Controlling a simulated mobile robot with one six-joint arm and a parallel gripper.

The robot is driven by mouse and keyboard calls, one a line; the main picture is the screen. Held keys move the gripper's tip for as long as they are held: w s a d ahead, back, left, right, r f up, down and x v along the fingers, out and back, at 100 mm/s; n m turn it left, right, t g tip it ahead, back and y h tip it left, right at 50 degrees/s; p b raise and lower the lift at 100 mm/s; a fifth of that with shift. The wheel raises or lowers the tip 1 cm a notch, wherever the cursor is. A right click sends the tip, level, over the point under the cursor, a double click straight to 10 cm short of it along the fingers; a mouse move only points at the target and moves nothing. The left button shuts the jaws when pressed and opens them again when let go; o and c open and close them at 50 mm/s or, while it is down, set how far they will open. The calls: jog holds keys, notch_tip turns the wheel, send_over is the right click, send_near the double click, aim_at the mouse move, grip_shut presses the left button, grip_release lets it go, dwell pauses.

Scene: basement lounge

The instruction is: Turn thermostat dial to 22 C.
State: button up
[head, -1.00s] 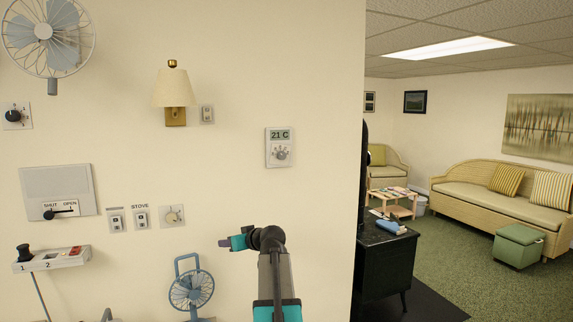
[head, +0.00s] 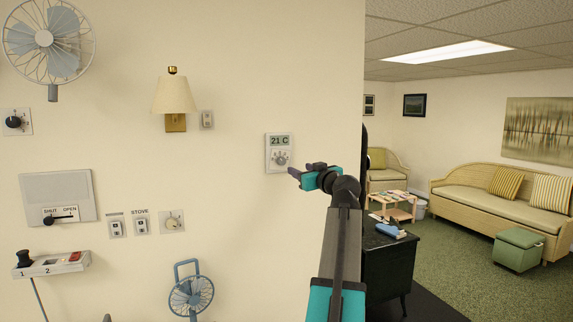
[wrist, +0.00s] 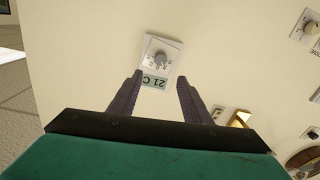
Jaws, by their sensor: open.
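The thermostat (head: 279,153) is a pale box on the cream wall, with a display (head: 279,141) reading 21 C above a round grey dial (head: 281,158). My gripper (head: 292,173) is just right of and below the thermostat in the head view, apart from the dial. In the wrist view, the thermostat (wrist: 158,61) shows upside down, beyond and between the two dark fingertips. My gripper (wrist: 160,79) is open there, with nothing between its fingers. The dial (wrist: 160,58) is in plain view.
A wall lamp (head: 174,95) and a light switch (head: 206,119) are left of the thermostat. Two stove switches (head: 128,227) and another dial (head: 172,221) sit lower left. The wall ends right of my arm, near a dark cabinet (head: 388,265). The wall around the thermostat is clear.

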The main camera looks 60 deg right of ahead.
aim_at(283, 162)
jog(key=shift+w+d, duration=0.1)
jog(key=p+x, duration=0.4)
jog(key=x, duration=0.7)
jog(key=shift+w+d+r, duration=0.1)
jog(key=shift+w+d, duration=0.1)
jog(key=shift+w, duration=0.1)
jog(key=shift+p+x, duration=0.55)
jog(key=shift+x, duration=0.4)
jog(key=shift+a, duration=0.1)
jog(key=c, duration=1)
jog(key=shift+d, duration=0.4)
jog(key=shift+c, duration=0.2)
jog(key=shift+a, duration=0.35)
